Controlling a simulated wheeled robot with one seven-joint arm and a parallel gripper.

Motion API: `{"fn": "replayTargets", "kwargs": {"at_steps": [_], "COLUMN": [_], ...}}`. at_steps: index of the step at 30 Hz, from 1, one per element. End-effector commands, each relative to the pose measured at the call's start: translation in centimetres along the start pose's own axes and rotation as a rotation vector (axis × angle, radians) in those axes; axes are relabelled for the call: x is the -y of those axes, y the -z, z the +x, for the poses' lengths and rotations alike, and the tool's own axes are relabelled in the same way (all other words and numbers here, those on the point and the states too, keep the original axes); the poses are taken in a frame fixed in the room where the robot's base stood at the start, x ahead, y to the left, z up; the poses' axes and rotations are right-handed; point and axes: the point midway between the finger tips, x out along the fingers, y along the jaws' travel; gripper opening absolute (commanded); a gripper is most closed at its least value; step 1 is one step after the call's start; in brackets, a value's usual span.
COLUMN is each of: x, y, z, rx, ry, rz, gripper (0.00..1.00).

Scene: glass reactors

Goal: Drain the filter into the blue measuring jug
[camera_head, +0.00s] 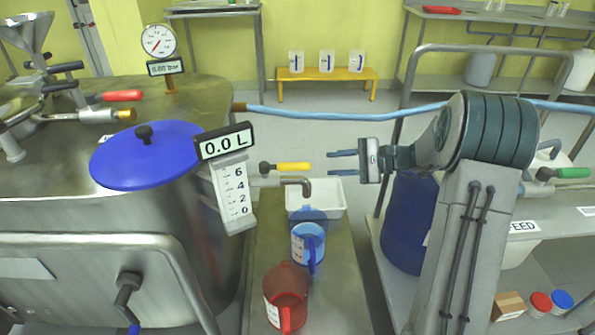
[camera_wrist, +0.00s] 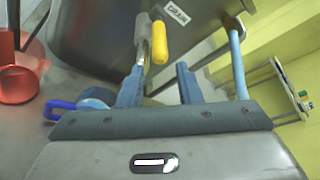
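The blue measuring jug (camera_head: 309,246) stands on the metal bench, in front of the drain spout (camera_head: 298,181) in the head view. I cannot tell whether its mouth is right under the spout. A yellow valve handle (camera_head: 293,167) sticks out to the right above the spout. My gripper (camera_head: 330,162) is open and empty, its fingers pointing at the yellow handle from the right with a gap. In the wrist view, the handle (camera_wrist: 160,42) lies just beyond my gripper (camera_wrist: 160,68). The blue jug (camera_wrist: 97,97) is partly hidden behind a finger there. A "0.0 L" display (camera_head: 224,140) sits above a scale.
A red jug (camera_head: 286,295) stands in front of the blue one. A white tray (camera_head: 333,197) lies behind it. A steel vessel (camera_head: 150,225) with a blue lid (camera_head: 148,157) fills the left. A blue hose (camera_head: 345,114) crosses behind. A blue drum (camera_head: 408,225) stands at right.

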Motion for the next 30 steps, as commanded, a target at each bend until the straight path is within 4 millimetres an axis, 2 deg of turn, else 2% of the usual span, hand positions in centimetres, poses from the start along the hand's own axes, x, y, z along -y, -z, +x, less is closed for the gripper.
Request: {"fn": "replayTargets", "kwargs": {"at_steps": [1, 9, 15, 21, 29, 30], "x": [-0.2, -0.3, -0.2, -0.1, -0.1, -0.1], "y": [0.1, 0.1, 0.1, 0.0, 0.0, 0.0], "z": [1.2, 7.0, 10.0, 11.2, 11.3, 11.3], "rx": [0.004, 0.002, 0.001, 0.0, -0.001, -0.001], "ry": [-0.003, -0.004, -0.004, -0.002, -0.002, -0.002], "rz": [-0.001, -0.001, -0.001, 0.0, 0.0, 0.0], "gripper": [0.32, 0.32, 0.32, 0.32, 0.32, 0.23]}}
